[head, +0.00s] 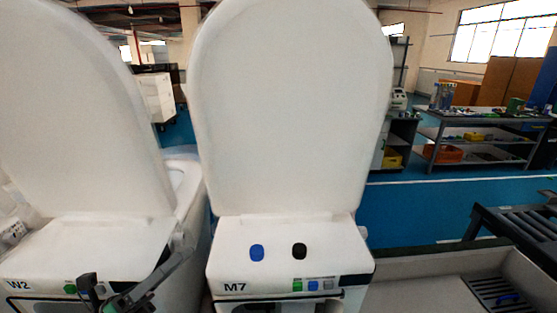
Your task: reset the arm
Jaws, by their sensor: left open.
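My left gripper (100,298) is low in the head view, in front of the toilet unit marked W2 (60,250). It is open, and I see nothing between its fingers. Its grey link runs up to the right, beside the unit marked M7 (290,250). Whether the gripper touches the W2 unit I cannot tell. My right gripper is out of view.
Both units have raised white lids; the M7 lid (290,110) fills the middle. M7 has a blue and a black oval button on top. A pale bin (425,270) and a dark rack (515,225) stand at right. Shelved workbenches (480,115) are farther back, beyond clear blue floor.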

